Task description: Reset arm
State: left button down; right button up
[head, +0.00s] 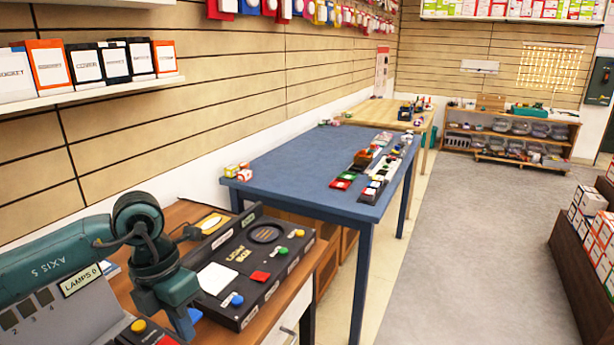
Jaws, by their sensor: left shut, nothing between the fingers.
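My left arm, teal and dark grey with "AXIS 5" lettering, comes in from the left edge in the head view. It bends at a round dark joint and drops to my left gripper (182,324), which points down near the lower left. The gripper is shut and empty. It is in front of the left end of a black box with buttons (262,252) on a wooden desk. My right gripper is not in view.
A grey panel labelled "LAMPS 6" (82,282) is at the lower left. A blue table (290,170) with small items stands beyond the desk. Boxed goods line a shelf (90,92) at upper left. The grey floor (480,250) at right is clear.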

pick_arm(q)
jog(key=s+d+g+h+p, duration=0.1)
jog(key=s+d+g+h, duration=0.15)
jog(key=d+h, duration=0.45)
jog(key=s+d+g+h+p, duration=0.15)
jog(key=s+d, duration=0.25)
jog(key=d, duration=0.6)
jog(key=d+r+n+t+h, duration=0.6)
jog(key=r+n+h, duration=0.2)
jog(key=h, duration=0.2)
jog(key=w+a+f+n+t+y+p, duration=0.1)
jog(key=w+a+f+n+t+y, duration=0.35)
jog(key=n, duration=0.75)
jog(key=w+a+f+n+t+y+p, duration=0.1)
jog(key=a+f+n+t+y+p, duration=0.1)
jog(key=a+f+n+t+y, duration=0.65)
jog(key=s+a+f+n+g+y, duration=0.2)
jog(key=s+f+n+g+y, duration=0.1)
jog(key=s+f+n, duration=0.6)
notch_tip(320, 180, down, 3)
jog(key=shift+s+f+n+g+y+p, duration=0.15)
jog(key=shift+s+n+g+y+p, duration=0.25)
jog(key=shift+s, duration=0.55)
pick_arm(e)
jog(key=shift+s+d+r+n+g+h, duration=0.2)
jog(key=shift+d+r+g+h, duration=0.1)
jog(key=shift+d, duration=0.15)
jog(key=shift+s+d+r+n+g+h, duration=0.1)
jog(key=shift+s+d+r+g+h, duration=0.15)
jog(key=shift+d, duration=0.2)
